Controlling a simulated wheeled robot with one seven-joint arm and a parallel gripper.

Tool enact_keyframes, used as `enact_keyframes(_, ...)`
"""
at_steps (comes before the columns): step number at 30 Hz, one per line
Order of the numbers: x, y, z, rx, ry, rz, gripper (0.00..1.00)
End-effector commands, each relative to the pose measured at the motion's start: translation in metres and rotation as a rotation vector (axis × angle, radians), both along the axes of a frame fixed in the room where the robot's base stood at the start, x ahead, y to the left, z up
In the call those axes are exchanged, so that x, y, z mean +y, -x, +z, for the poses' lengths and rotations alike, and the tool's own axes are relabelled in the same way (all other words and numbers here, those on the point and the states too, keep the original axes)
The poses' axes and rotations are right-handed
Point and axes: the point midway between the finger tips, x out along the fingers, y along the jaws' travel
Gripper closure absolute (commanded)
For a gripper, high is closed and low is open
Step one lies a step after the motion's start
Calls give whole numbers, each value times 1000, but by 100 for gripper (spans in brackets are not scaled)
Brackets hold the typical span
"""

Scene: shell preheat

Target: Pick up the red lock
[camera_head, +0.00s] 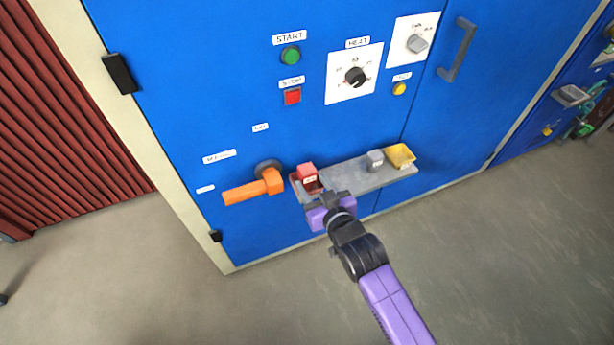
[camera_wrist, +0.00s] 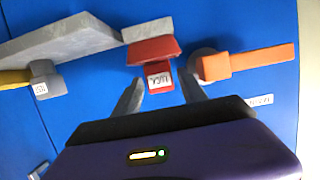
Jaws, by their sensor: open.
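The red lock (camera_head: 306,173) stands at the left end of a grey shelf (camera_head: 352,180) on the blue cabinet front. In the wrist view the red lock (camera_wrist: 160,78) carries a white label and sits ahead of the fingertips, roughly between them. A red holder (camera_wrist: 152,50) is right beside it. My gripper (camera_head: 325,198) is just in front of the shelf's left end. In the wrist view my gripper (camera_wrist: 160,98) is open with nothing between its fingers. In the head view my gripper hides part of the shelf and the red holder.
An orange handle (camera_head: 250,188) sticks out close to the left of the red lock. A grey lock (camera_head: 375,159) and a yellow bin (camera_head: 401,156) stand on the shelf's right part. Buttons and dials are above. The floor (camera_head: 480,270) in front is clear.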

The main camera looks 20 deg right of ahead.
Motion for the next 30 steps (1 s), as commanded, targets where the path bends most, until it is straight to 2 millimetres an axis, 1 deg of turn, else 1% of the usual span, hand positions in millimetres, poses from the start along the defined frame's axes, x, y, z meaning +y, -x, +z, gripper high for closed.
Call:
enact_keyframes(6, -1, -29, -11, -1, -2, 0, 51)
enact_keyframes(9, -1, -40, -14, -2, 0, 0, 51)
enact_keyframes(13, -2, -45, -16, -1, 0, 0, 51)
enact_keyframes(19, -2, -45, -16, -1, 0, 0, 51)
enact_keyframes(23, -2, -45, -16, -1, 0, 0, 76)
enact_keyframes(24, -2, -45, -16, -1, 0, 0, 84)
enact_keyframes(26, -2, -45, -16, -1, 0, 0, 96)
enact_keyframes(27, -2, -45, -16, -1, 0, 0, 100)
enact_keyframes(30, -2, -45, -15, -2, 0, 0, 100)
